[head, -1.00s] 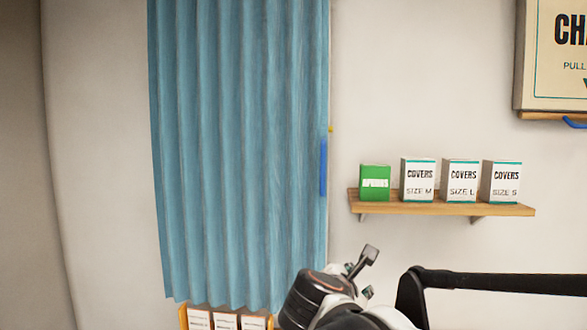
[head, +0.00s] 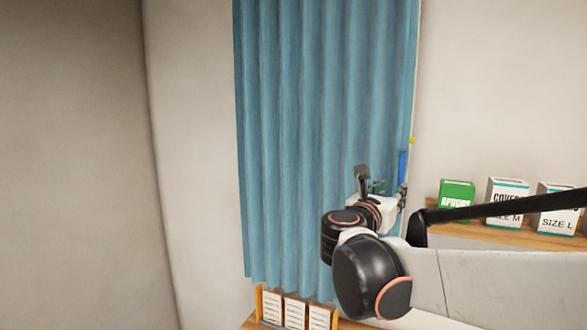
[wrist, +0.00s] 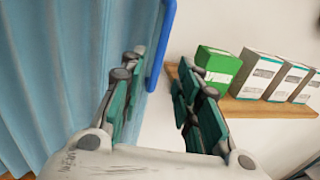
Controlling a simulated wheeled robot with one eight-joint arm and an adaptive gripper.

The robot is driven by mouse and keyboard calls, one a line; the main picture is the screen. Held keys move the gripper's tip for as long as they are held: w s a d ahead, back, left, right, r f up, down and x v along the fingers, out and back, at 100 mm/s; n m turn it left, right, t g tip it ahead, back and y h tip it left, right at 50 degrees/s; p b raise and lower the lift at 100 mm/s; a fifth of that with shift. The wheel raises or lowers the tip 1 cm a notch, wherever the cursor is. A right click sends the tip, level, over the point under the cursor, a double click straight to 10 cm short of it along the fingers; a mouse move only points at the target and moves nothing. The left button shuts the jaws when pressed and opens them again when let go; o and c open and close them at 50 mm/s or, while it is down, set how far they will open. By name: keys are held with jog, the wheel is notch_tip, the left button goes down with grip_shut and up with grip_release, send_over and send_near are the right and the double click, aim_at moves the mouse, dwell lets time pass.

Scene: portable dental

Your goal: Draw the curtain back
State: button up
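The blue pleated curtain (head: 310,120) hangs closed in flat folds on the wall in the head view, and its folds fill the left of the wrist view (wrist: 50,60). A blue upright handle (head: 403,163) sits on its right edge. In the wrist view the handle (wrist: 161,45) appears between the fingertips, nearer the left finger. My gripper (head: 383,186) is in front of the curtain's right edge and partly covers the handle's lower part. Its fingers (wrist: 160,68) are spread apart, with nothing clasped. I cannot tell whether a finger touches the handle.
A wooden shelf (wrist: 270,108) is close to the right finger in the wrist view. It holds a green box (head: 457,198) and white cover boxes (head: 508,192). White boxes (head: 295,312) stand below the curtain. The wall left of the curtain is bare.

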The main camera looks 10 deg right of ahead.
aim_at(402, 171)
jog(key=p+x, duration=0.1)
jog(key=x, duration=0.8)
jog(key=shift+c, duration=0.2)
grip_shut()
